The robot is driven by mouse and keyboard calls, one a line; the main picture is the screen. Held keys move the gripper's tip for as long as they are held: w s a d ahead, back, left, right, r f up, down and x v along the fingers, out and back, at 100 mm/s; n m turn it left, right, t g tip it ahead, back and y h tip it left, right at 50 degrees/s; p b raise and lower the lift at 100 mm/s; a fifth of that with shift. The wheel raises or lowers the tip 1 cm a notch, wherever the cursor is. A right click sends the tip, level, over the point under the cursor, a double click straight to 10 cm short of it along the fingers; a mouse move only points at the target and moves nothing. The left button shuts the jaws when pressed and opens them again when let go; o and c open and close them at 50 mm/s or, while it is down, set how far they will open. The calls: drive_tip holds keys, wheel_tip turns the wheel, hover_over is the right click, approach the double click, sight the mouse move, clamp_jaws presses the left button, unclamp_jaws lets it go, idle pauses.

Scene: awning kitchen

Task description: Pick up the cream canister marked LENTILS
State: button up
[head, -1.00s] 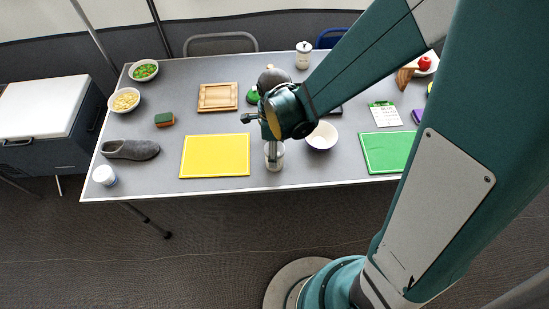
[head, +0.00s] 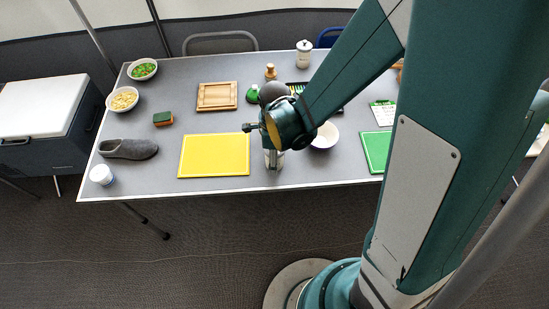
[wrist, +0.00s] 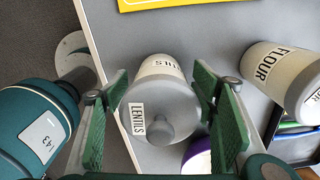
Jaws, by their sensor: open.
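The cream canister marked LENTILS (wrist: 155,98) stands between my gripper's fingers in the wrist view, its grey knobbed lid toward the camera. My gripper (wrist: 160,92) is open, with green ribbed pads on either side of the canister. The right pad is very close to its side; I cannot tell whether it touches. In the head view, the canister (head: 274,160) shows only in part under my wrist near the table's front edge, and the fingers there are hard to make out.
A cream canister marked FLOUR (wrist: 280,75) stands to the right in the wrist view. A white bowl (head: 324,137) is close by. A yellow board (head: 214,155) lies left and a green board (head: 375,150) right. The front table edge (head: 180,193) is near.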

drive_tip(key=shift+f, duration=0.25)
idle(0.4)
drive_tip(key=c, duration=1.1)
drive_tip(key=shift+r, duration=0.2)
drive_tip(key=shift+r+p, duration=1.5)
drive_tip(key=shift+r, duration=3.35)
